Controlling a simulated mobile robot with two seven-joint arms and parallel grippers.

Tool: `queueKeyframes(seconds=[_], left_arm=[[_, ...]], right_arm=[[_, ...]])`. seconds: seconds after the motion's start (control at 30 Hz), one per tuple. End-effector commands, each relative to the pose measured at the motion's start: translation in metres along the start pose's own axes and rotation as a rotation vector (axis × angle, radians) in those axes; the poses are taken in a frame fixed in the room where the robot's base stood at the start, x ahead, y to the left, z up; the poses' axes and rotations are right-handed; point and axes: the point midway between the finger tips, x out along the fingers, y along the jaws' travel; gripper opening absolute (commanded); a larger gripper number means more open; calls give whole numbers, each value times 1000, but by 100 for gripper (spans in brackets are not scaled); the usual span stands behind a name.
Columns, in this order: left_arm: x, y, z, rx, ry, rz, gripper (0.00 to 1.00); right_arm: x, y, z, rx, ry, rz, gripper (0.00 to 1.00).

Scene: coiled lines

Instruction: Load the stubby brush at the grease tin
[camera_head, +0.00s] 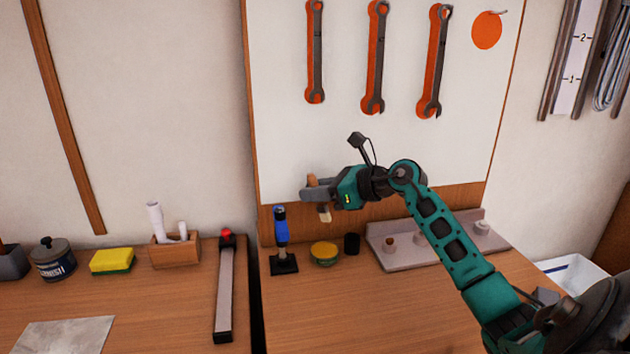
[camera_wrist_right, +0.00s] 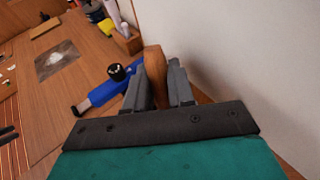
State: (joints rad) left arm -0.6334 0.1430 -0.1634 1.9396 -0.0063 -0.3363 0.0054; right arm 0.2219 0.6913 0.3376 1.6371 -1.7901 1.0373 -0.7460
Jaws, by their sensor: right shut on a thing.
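My right gripper (camera_head: 312,191) is shut on the stubby brush (camera_head: 324,214), whose pale bristles point down below the fingers. Its wooden handle top shows just above the jaws, and in the right wrist view the handle (camera_wrist_right: 155,68) stands between the two grey fingers (camera_wrist_right: 158,90). The grease tin (camera_head: 324,254), a low green tin with yellow-brown contents, stands on the bench below the brush. The brush is clear of the tin, with a gap between them. The left gripper is not in view.
A blue-handled tool on a black base (camera_head: 284,264) stands left of the tin, and a small black cup (camera_head: 352,243) right of it. A grey rack (camera_head: 410,255) lies further right. Wrenches (camera_head: 375,60) hang on the white board behind. The front bench is clear.

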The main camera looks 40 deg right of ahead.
Motion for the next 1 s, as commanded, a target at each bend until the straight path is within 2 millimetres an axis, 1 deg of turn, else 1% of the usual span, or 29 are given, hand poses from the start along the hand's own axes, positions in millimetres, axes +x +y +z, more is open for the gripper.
queueKeyframes(seconds=[0.23,0.37,0.7,0.83,1.0], left_arm=[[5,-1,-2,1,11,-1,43],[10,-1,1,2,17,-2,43],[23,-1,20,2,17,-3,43],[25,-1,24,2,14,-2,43],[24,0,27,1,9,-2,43]], right_arm=[[2,2,-8,-5,9,17,0],[5,2,-17,-4,9,16,0],[17,4,-50,-3,8,15,0],[19,5,-58,-5,8,14,0],[20,5,-59,-5,8,14,0]])
